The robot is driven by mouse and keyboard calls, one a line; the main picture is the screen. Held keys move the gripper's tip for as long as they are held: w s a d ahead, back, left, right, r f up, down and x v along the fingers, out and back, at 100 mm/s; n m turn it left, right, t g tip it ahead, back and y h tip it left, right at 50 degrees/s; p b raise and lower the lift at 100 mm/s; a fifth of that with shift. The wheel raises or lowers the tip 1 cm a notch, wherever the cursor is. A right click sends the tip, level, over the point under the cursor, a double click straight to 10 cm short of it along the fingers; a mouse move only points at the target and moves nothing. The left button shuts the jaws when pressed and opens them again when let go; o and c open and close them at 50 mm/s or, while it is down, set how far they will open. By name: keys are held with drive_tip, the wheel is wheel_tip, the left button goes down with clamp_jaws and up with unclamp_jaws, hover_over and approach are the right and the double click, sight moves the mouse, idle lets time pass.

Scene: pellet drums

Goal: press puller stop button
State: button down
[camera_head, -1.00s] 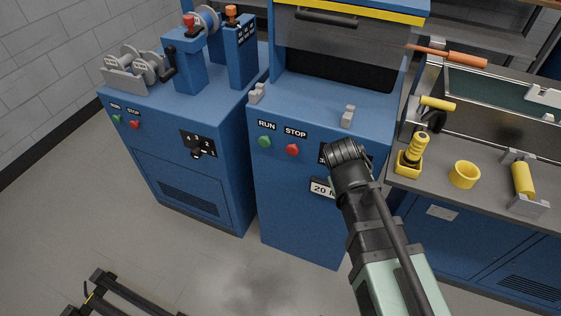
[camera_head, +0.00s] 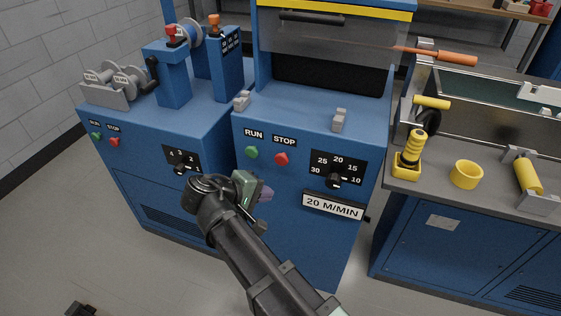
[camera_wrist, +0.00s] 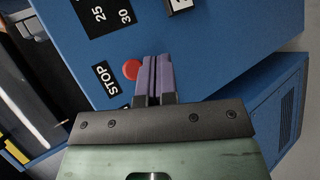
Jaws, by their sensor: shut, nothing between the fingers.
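The red stop button (camera_head: 281,159) sits under a STOP label on the front of the middle blue machine (camera_head: 265,215), whose plate reads 20 M/MIN. The green run button (camera_head: 251,153) is left of it. My gripper (camera_head: 263,197) is in front of this panel, below and slightly left of the red button in the head view. In the wrist view, the shut purple fingers (camera_wrist: 153,78) are empty. The red button (camera_wrist: 131,70) shows just left of the fingertips, partly behind them. I cannot tell whether they touch it.
A speed dial (camera_head: 335,180) is right of the buttons. The left blue machine (camera_head: 130,195) has its own run and stop buttons, with its red one (camera_head: 115,141) further left. A bench with a yellow cup (camera_head: 466,174) and a yellow-handled tool (camera_head: 411,155) stands right.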

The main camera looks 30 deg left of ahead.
sight(279, 164)
drive_tip(key=w+a, duration=0.1)
drive_tip(key=w, duration=0.7)
drive_tip(key=shift+a, duration=0.35)
drive_tip(key=shift+w, duration=0.2)
idle(1.4)
drive_tip(key=shift+w, duration=0.3)
drive_tip(key=shift+w+a, duration=0.2)
drive_tip(key=shift+w, duration=0.5)
idle(0.8)
drive_tip(key=shift+s+d, duration=0.25)
drive_tip(key=shift+s, duration=0.85)
drive_tip(key=shift+s, duration=0.1)
drive_tip(key=s, duration=0.2)
drive_tip(key=s+d, duration=0.1)
drive_tip(key=s, duration=0.1)
drive_tip(key=shift+s, duration=0.35)
